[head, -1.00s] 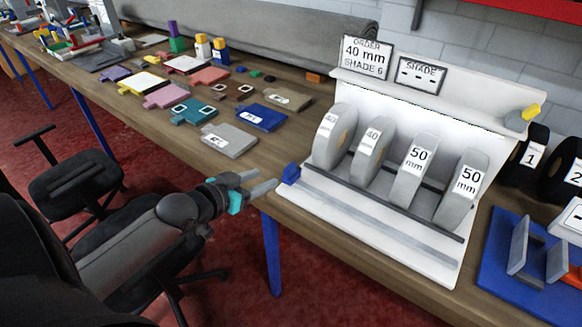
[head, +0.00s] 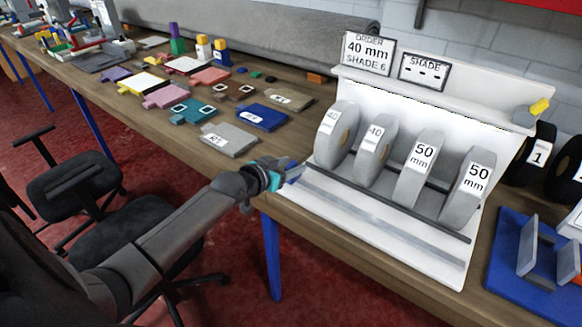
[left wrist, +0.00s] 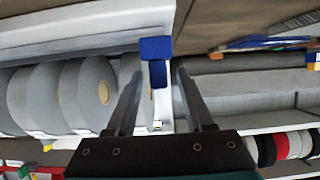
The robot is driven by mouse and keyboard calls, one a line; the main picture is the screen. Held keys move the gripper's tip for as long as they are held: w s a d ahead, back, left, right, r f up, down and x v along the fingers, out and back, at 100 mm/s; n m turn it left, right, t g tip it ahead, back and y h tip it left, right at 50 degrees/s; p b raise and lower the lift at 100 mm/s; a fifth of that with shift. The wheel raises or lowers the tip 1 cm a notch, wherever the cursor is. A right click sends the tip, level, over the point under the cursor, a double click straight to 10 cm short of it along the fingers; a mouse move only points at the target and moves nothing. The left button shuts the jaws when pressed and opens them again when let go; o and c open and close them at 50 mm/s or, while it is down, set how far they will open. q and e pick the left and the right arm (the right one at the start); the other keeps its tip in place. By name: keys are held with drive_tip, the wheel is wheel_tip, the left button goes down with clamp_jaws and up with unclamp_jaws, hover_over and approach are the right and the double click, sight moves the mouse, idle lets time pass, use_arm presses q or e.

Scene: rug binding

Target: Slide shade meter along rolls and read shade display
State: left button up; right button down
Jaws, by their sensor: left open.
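The blue shade meter (head: 294,173) sits at the left end of the rail (head: 380,225) on the white stand, partly hidden by my left gripper (head: 284,176). In the left wrist view the meter (left wrist: 155,48) lies between and slightly beyond the tips of my open left gripper (left wrist: 158,80), with a gap on each side. Several grey rolls stand in a row: two marked 40 (head: 336,134) (head: 373,150) and two marked 50 mm (head: 420,170) (head: 467,188). The shade display (head: 424,72) shows only dashes. My right gripper is not in view.
An order card (head: 368,54) reads 40 mm, shade 6. A grey and yellow item (head: 530,113) lies on the stand's top ledge. A blue fixture (head: 510,260) is to the right. Flat sample pieces (head: 228,140) lie on the bench left of the stand.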

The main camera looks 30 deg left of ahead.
use_arm(q)
drive_tip(key=shift+w, duration=0.15)
clamp_jaws()
idle(0.4)
idle(1.0)
